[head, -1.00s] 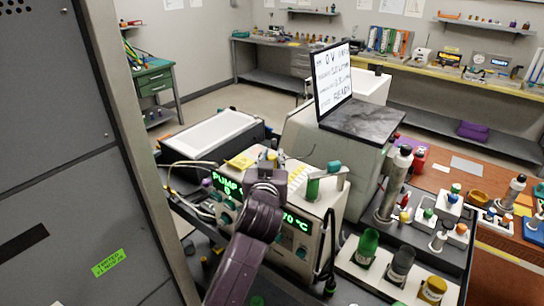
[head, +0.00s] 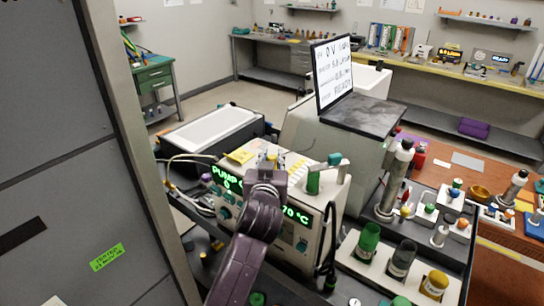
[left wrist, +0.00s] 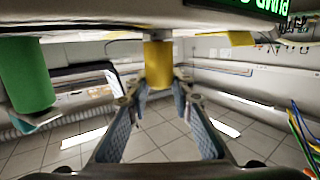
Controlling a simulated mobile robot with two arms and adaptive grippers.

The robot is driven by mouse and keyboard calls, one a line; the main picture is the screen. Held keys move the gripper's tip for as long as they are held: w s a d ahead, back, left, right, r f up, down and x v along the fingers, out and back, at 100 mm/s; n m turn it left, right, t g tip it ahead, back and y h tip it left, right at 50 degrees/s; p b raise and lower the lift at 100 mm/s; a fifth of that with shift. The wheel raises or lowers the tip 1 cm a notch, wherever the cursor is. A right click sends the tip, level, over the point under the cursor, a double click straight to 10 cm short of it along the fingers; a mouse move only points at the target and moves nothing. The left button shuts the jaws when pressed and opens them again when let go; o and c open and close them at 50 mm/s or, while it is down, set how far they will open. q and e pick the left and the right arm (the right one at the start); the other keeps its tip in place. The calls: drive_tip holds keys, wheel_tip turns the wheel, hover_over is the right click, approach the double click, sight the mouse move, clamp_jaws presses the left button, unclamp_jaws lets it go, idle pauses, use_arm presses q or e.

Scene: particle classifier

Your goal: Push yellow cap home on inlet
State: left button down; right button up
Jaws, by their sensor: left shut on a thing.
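The yellow cap (left wrist: 158,64) stands between the fingertips of my left gripper (left wrist: 158,92) in the left wrist view. The fingers are shut on it, one on each side. In the head view my left gripper (head: 268,165) is over the top of the white instrument box (head: 322,204) with green displays, and largely hides the cap and the inlet. My right gripper is not in view.
A green cylinder (left wrist: 24,76) is beside the cap in the left wrist view. A green valve fitting (head: 314,181) stands right of my gripper. A rack with green, grey and yellow vials (head: 368,242) is at the right. A grey cabinet (head: 70,150) fills the left.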

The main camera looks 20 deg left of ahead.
use_arm(q)
drive_tip(key=c, duration=1.6)
unclamp_jaws()
drive_tip(key=shift+f, duration=0.1)
drive_tip(key=v, duration=1.2)
drive_tip(key=shift+f, duration=0.1)
